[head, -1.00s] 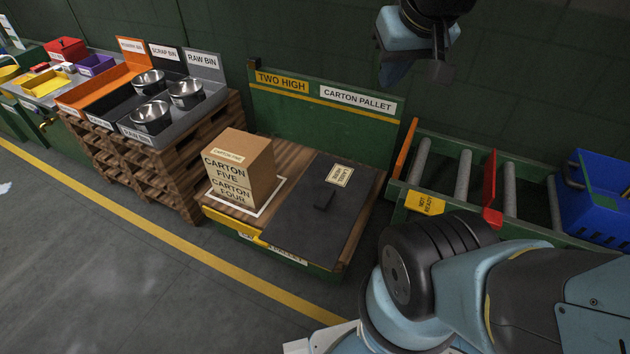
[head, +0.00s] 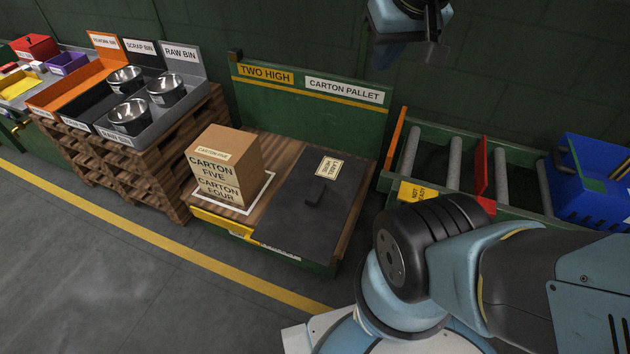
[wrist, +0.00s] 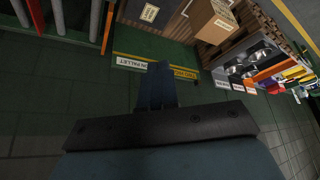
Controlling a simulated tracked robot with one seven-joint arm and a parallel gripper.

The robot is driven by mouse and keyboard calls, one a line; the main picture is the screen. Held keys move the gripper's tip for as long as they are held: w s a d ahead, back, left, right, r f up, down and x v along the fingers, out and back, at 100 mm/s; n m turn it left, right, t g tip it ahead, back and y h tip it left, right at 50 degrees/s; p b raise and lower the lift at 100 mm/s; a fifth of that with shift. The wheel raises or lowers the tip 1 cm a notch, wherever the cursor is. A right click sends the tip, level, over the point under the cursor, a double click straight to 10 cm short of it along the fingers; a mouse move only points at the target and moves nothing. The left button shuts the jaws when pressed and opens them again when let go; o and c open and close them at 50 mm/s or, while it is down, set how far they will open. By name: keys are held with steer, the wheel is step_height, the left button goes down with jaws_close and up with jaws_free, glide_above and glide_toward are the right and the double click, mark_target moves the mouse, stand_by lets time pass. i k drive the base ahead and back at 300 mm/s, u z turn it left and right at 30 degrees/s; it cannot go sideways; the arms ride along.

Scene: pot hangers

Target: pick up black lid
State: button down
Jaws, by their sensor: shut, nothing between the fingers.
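The black lid (head: 308,203) is a flat dark sheet with a small raised block handle and a cream label. It lies on the right part of the carton pallet (head: 365,220). Part of the lid (wrist: 172,14) also shows at the top of the wrist view. My gripper (wrist: 158,66) is shut and empty in the wrist view. In the head view my arm's end hangs at the top edge, cut off by the frame, up and to the right of the lid and well apart from it.
Stacked cartons (head: 225,165) stand left of the lid. A green backboard (head: 320,110) rises behind the pallet. A roller conveyor (head: 455,165) with a blue crate (head: 590,185) is at right. Bins with metal bowls (head: 130,115) stand on pallets at left. The floor in front is clear.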

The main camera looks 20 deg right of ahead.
mark_target(306, 218)
steer(key=u, duration=1.3)
steer(key=k, duration=1.45)
steer(key=z, duration=0.75)
steer(key=i, duration=1)
